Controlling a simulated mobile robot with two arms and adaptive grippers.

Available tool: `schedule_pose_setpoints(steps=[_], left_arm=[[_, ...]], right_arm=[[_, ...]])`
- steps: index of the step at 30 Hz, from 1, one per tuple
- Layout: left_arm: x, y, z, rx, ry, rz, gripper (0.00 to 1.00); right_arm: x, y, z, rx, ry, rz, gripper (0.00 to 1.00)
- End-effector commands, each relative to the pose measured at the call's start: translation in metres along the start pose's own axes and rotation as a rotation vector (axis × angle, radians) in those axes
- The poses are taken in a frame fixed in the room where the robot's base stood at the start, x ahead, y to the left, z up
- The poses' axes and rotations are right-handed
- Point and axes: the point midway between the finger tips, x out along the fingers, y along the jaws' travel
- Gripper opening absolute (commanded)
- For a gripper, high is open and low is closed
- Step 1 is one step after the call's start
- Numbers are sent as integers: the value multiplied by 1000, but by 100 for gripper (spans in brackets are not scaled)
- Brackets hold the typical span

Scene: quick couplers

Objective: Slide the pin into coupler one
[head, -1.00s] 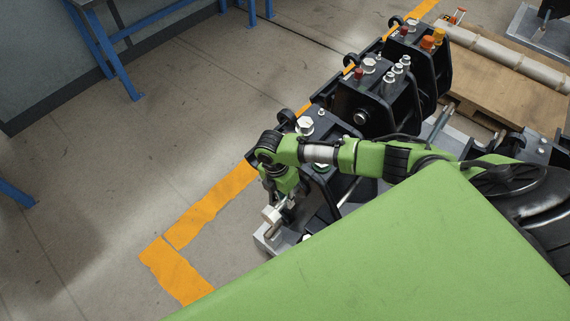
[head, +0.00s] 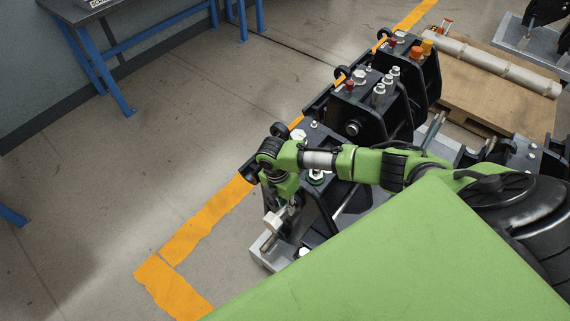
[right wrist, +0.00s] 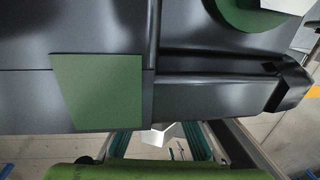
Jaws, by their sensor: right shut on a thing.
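My right gripper (head: 284,214) is shut on a metal pin with a pale hex head (head: 272,222). The pin is beside the near end of the nearest black coupler (head: 318,190), low and close to its side. Whether it touches or enters a bore cannot be told. A middle coupler (head: 372,112) and a far coupler (head: 418,75) stand behind in the row; no label tells which is coupler one. In the right wrist view a dark coupler wall (right wrist: 210,85) with a green patch (right wrist: 97,92) fills the top, and the pale hex head (right wrist: 158,135) shows below it. My left gripper is out of view.
The couplers stand on a grey metal base (head: 262,252). Orange floor tape (head: 205,222) runs along its left, with open floor beyond. A blue-legged bench (head: 105,65) is at the upper left. A wooden pallet (head: 490,95) with a long roll lies at the right.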

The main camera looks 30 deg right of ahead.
Motion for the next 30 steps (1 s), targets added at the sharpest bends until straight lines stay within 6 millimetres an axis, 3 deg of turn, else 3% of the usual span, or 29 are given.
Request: schedule_pose_setpoints(steps=[6, 7, 9, 20, 23, 30], left_arm=[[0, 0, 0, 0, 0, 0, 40], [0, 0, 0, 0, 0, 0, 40], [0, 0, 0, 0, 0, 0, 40], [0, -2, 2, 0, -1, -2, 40], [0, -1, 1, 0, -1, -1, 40], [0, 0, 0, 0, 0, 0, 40]], right_arm=[[-1, 1, 10, 1, -2, 3, 0], [-1, 1, 10, 0, -2, 3, 23], [-1, 1, 10, 1, -3, 2, 35], [-2, -2, 12, 2, -7, -4, 35], [-13, -1, 13, 3, -7, -1, 35], [-66, 2, 12, 2, -7, 6, 35]])
